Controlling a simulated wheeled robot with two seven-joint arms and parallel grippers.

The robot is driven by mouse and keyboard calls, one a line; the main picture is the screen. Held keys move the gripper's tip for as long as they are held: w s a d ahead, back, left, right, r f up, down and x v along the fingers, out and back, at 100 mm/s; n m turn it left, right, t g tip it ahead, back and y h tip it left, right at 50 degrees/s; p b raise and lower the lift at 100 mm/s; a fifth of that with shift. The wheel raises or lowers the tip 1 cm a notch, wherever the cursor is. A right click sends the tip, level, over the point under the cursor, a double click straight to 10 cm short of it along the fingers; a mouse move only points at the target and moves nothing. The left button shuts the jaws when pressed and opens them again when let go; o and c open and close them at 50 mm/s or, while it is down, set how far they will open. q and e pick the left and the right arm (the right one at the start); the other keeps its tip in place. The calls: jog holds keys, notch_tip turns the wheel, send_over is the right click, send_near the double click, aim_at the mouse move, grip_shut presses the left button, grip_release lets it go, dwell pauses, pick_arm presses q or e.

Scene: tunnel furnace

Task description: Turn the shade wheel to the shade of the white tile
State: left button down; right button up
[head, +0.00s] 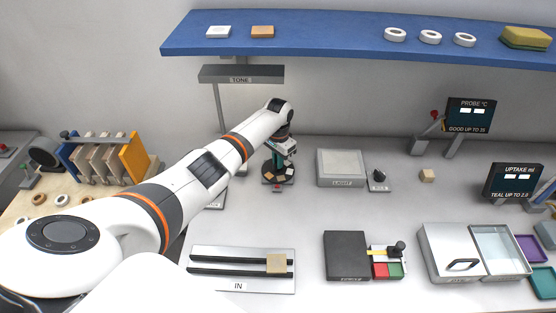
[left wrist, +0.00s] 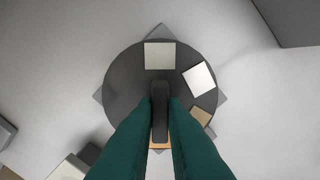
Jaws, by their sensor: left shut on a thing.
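The shade wheel (head: 268,172) is a dark round disc with several shade tiles on it, below my left gripper (head: 283,151) in the head view. In the left wrist view, the wheel (left wrist: 125,75) carries a cream tile (left wrist: 160,56), a white tile (left wrist: 199,79), a tan tile (left wrist: 201,116) and an orange one mostly hidden by the fingers. My left gripper (left wrist: 160,112) has its green fingers shut on the black handle (left wrist: 160,93) across the wheel. A loose white tile (head: 218,31) lies on the blue shelf. My right gripper is not in view.
An orange-brown tile (head: 262,31) and white rings (head: 430,37) also sit on the blue shelf (head: 330,40). A TONE sign (head: 240,75) hangs below it. A LIGHT box (head: 340,166) with a knob (head: 379,176) stands right of the wheel. An IN tray (head: 240,286) lies in front.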

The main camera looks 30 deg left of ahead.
pick_arm(q)
jog(key=m, duration=0.3)
jog(key=shift+m, duration=0.4)
jog(key=m, duration=0.3)
jog(key=shift+w+r+m+b, duration=0.1)
jog(key=shift+m+b, duration=0.2)
jog(key=m, duration=0.3)
jog(key=shift+m, duration=0.4)
jog(key=m+b, duration=0.1)
jog(key=m, duration=0.2)
jog(key=shift+m, duration=0.3)
jog(key=m+b, duration=0.1)
jog(key=m, duration=0.5)
jog(key=m+b, duration=0.2)
jog(key=m, duration=0.4)
jog(key=shift+r+m, duration=0.1)
jog(key=shift+m, duration=0.2)
jog(key=c, duration=1.5)
grip_release()
